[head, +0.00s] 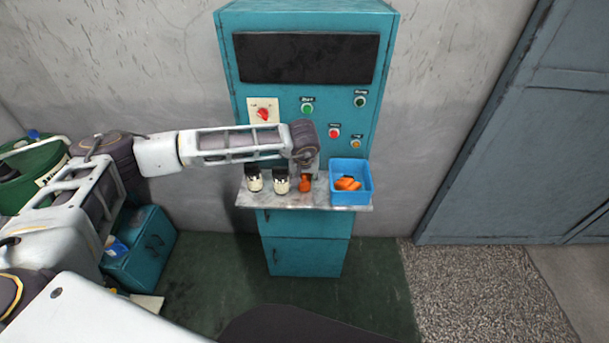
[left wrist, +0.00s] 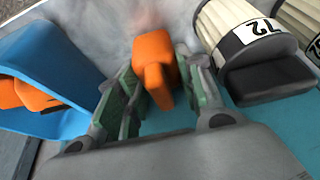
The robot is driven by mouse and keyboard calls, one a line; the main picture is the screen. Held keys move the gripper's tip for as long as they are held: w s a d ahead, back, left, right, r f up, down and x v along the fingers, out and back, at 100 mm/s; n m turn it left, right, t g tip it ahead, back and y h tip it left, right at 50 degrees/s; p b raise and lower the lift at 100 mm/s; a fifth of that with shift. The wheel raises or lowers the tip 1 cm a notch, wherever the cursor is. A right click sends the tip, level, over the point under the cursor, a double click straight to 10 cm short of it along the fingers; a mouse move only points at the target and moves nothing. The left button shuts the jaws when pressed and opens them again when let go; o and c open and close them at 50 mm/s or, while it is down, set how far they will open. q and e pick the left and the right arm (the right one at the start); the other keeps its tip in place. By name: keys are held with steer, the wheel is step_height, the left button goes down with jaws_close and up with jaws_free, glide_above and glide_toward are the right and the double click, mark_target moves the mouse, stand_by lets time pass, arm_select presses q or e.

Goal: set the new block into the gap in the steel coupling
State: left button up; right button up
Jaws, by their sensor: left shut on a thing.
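I cannot tell whether the block touches the shelf or is slightly lifted. The steel coupling and its gap do not show in either view. My right gripper is not in view.
The blue bin (head: 350,197) holds several orange pieces (head: 347,184) right of the gripper. The teal cabinet (head: 303,240) has buttons above the shelf (head: 300,201). A teal box (head: 150,250) stands at left.

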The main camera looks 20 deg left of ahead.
arm_select(q)
steer(key=o, duration=0.9)
steer(key=shift+r, duration=0.1)
steer(key=b+v, duration=0.1)
steer(key=v, duration=1.1)
steer(key=shift+b, duration=0.3)
